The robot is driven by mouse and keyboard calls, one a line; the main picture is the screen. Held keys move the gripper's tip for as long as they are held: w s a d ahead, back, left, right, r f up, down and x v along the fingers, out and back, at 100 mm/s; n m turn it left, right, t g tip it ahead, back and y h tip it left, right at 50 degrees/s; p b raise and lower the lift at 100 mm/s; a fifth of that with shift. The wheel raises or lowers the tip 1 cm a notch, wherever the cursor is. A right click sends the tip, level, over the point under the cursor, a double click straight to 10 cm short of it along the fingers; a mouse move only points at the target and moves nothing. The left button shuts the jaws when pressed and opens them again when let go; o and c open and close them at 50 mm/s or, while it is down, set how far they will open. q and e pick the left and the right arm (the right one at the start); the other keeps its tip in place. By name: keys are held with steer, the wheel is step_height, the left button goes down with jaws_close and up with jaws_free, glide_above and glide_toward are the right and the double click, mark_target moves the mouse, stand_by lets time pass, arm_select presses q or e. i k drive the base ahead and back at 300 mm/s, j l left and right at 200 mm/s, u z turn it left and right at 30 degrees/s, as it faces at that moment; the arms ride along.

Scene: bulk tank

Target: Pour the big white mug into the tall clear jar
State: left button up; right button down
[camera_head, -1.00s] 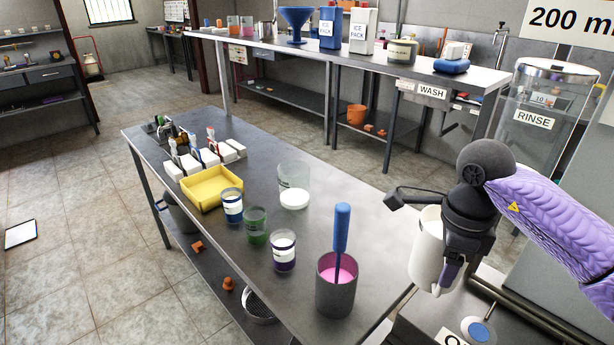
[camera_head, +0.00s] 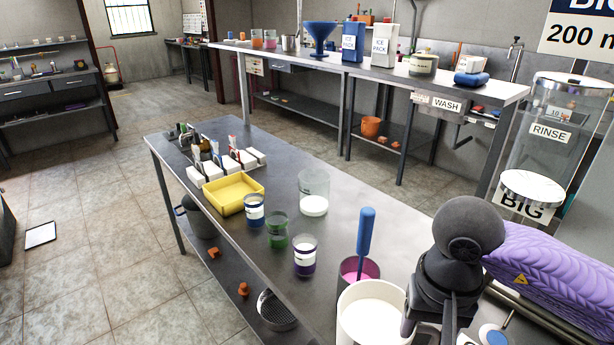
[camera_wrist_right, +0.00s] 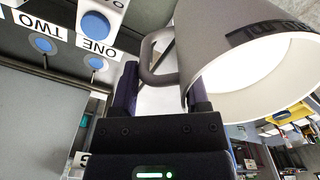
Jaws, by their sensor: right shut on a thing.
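My left gripper is out of view.
Purple (camera_head: 305,262), green (camera_head: 277,240) and blue (camera_head: 254,212) jars stand left of the clear jar, near a yellow tray (camera_head: 232,205). Table (camera_head: 345,210) right of the jar is bare.

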mark_target(314, 193)
steer(key=i+j+z, duration=0.1)
steer(key=j, duration=0.4)
steer(key=i+j, duration=0.1)
steer(key=j, duration=0.35)
steer(key=i+j+z, duration=0.15)
steer(key=j, duration=0.35)
steer(key=i+j+z, duration=0.15)
steer(key=i+j, duration=0.3)
steer(key=i+j+z, duration=0.1)
steer(key=i+j, duration=0.3)
steer(key=j, duration=0.15)
